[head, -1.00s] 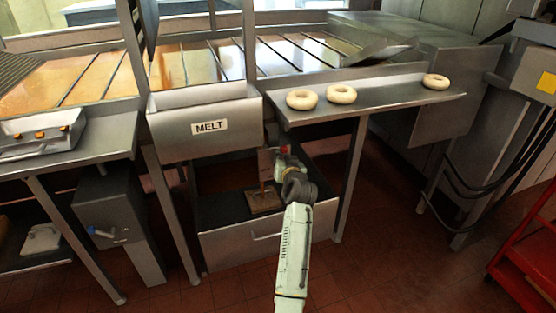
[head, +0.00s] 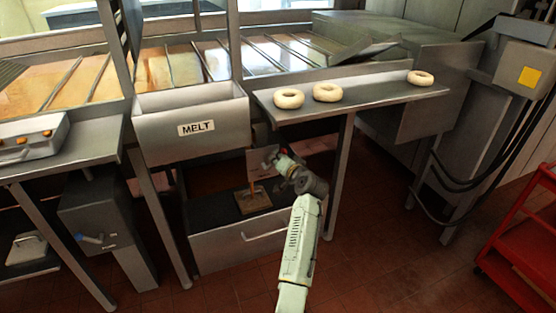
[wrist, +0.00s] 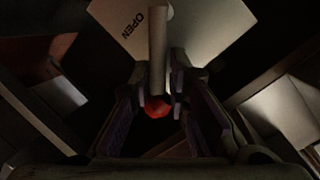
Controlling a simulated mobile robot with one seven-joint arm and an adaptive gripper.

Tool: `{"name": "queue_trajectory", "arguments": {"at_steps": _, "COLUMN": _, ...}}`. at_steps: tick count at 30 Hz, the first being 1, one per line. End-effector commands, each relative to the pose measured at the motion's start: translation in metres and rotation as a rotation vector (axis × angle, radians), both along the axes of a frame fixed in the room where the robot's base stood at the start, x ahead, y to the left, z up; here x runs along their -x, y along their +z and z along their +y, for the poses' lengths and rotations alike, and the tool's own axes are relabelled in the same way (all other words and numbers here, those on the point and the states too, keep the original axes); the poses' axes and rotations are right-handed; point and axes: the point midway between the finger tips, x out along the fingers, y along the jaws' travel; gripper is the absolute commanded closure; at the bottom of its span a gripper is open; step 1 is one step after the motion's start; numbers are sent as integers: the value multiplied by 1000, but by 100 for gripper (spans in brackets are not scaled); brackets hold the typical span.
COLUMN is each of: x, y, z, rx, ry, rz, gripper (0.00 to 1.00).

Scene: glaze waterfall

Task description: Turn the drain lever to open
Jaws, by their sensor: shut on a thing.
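The drain lever (wrist: 157,45) shows in the wrist view as a grey rod with a red knob (wrist: 157,108) at its end. My gripper (wrist: 161,84) is shut on the lever, its fingers on either side of the rod close to the knob. A pale plate (wrist: 205,22) lettered OPEN is behind the lever. In the head view my gripper (head: 273,158) is at the right side below the MELT tank (head: 160,125), in front of the plate. The lever is mostly hidden there by my gripper.
Below the tank is an open drawer (head: 222,245) with a brown block (head: 262,204) inside. A steel shelf (head: 375,97) with three pale rings stands close above my arm. Its leg (head: 340,180) is just right of my wrist. A red cart (head: 510,270) stands at far right.

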Motion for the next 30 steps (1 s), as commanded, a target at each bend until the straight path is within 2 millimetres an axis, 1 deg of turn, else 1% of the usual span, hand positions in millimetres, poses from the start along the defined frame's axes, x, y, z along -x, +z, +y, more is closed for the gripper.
{"name": "queue_trajectory", "arguments": {"at_steps": 11, "x": -1, "y": 2, "z": -2, "rx": -11, "ry": -6, "rz": -1, "gripper": 100}}
{"name": "queue_trajectory", "arguments": {"at_steps": 12, "x": -1, "y": 2, "z": -3, "rx": -11, "ry": -7, "rz": -2, "gripper": 84}}
{"name": "queue_trajectory", "arguments": {"at_steps": 19, "x": -1, "y": 1, "z": -3, "rx": -8, "ry": -7, "rz": 0, "gripper": 68}}
{"name": "queue_trajectory", "arguments": {"at_steps": 20, "x": -1, "y": 1, "z": -3, "rx": -8, "ry": -7, "rz": 0, "gripper": 67}}
{"name": "queue_trajectory", "arguments": {"at_steps": 30, "x": 3, "y": 1, "z": -3, "rx": -6, "ry": -5, "rz": 0, "gripper": 67}}
